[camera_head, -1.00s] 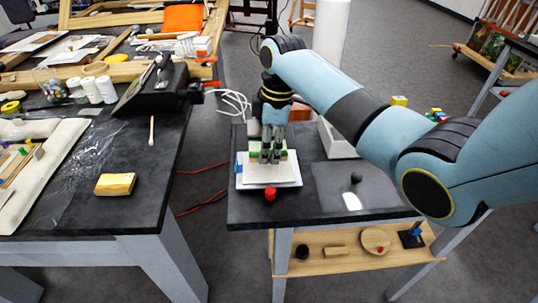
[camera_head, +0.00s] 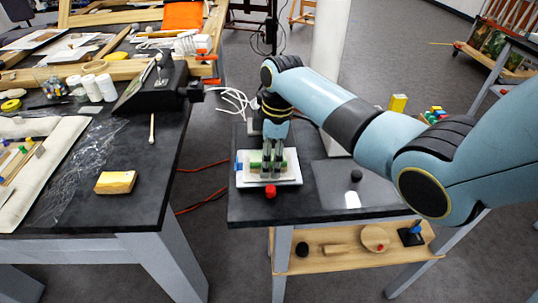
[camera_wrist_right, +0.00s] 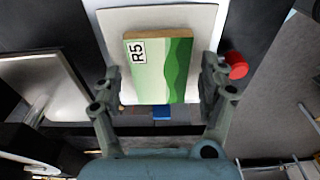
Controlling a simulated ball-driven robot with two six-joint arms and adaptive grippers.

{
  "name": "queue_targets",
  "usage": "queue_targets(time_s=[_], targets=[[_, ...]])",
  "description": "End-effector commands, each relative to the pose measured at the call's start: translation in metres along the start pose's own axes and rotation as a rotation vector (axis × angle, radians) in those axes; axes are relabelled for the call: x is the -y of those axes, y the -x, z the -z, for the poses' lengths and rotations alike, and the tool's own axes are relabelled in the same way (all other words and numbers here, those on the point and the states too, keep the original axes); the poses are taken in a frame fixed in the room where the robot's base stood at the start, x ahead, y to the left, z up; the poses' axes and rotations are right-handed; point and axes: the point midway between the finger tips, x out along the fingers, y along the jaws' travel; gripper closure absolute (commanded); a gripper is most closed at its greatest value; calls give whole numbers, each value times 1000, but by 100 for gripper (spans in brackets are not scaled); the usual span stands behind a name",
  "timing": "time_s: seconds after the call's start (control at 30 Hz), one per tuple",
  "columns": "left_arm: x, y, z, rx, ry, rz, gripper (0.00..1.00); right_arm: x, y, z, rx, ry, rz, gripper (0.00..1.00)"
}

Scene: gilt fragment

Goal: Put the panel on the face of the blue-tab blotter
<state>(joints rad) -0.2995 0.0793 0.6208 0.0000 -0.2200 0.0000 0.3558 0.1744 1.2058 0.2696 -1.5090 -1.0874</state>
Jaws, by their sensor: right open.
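The panel (camera_wrist_right: 160,75) is a small board painted in green bands with a white R5 label and a tan edge. It lies face up over the white blotter (camera_wrist_right: 113,25), and its green shows behind the fingers in the head view (camera_head: 283,155). The blotter's blue tab (camera_wrist_right: 161,112) shows just beyond the panel's lower edge in the wrist view. My right gripper (camera_head: 271,175) is open and low over the panel, with one finger on each side, apart from its edges in the wrist view (camera_wrist_right: 165,85). My left gripper is out of view.
A red knob (camera_head: 270,191) stands close to the blotter on the small dark table (camera_head: 300,208). The larger left table holds a yellow block (camera_head: 116,183). A floor gap separates the tables.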

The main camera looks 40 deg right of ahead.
Motion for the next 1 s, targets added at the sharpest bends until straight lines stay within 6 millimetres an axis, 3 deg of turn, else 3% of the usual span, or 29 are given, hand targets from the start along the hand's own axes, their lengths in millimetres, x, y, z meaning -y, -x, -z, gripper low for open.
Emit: queue_targets(time_s=[0.17, 0.27, 0.7, 1.0], targets=[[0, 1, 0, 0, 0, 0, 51, -1, 5, 0, 0, 0, -2, 23], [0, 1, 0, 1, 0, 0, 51, -1, 18, 0, 0, 1, -4, 23], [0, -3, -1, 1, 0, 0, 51, -1, 108, 0, 0, 0, -3, 23], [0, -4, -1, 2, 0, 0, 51, 0, 123, 0, 0, 0, 0, 23]])
